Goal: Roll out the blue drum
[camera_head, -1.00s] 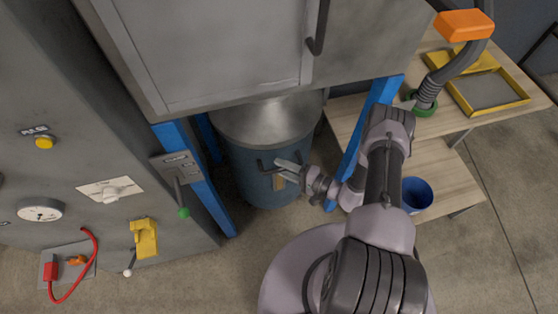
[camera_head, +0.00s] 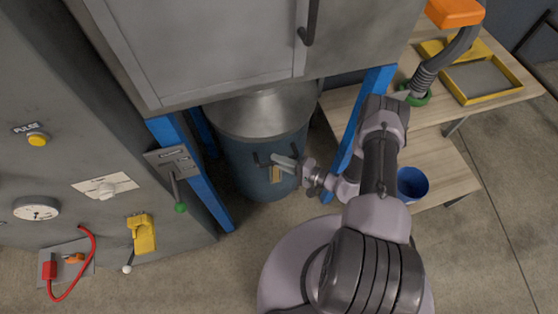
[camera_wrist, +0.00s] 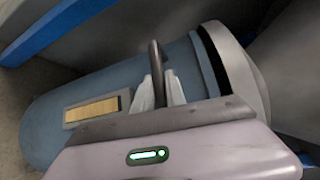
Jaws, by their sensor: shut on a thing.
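The blue drum (camera_head: 262,172) stands upright on the floor under the grey cabinet, between blue posts, with a grey metal top (camera_head: 262,112). It fills much of the wrist view (camera_wrist: 60,135), lying sideways in that picture. A tan label (camera_wrist: 92,110) is on its side. My gripper (camera_head: 284,161) reaches the drum's front from the right. In the wrist view its pale fingers (camera_wrist: 160,92) are shut on the drum's dark handle (camera_wrist: 155,60). The drum's back is hidden.
A blue post (camera_head: 364,120) stands close to my arm on the right, another (camera_head: 205,190) on the left. A lever with a green knob (camera_head: 180,207) juts out at the left post. A wooden bench (camera_head: 438,160) bears a blue cup (camera_head: 411,184). Floor in front is open.

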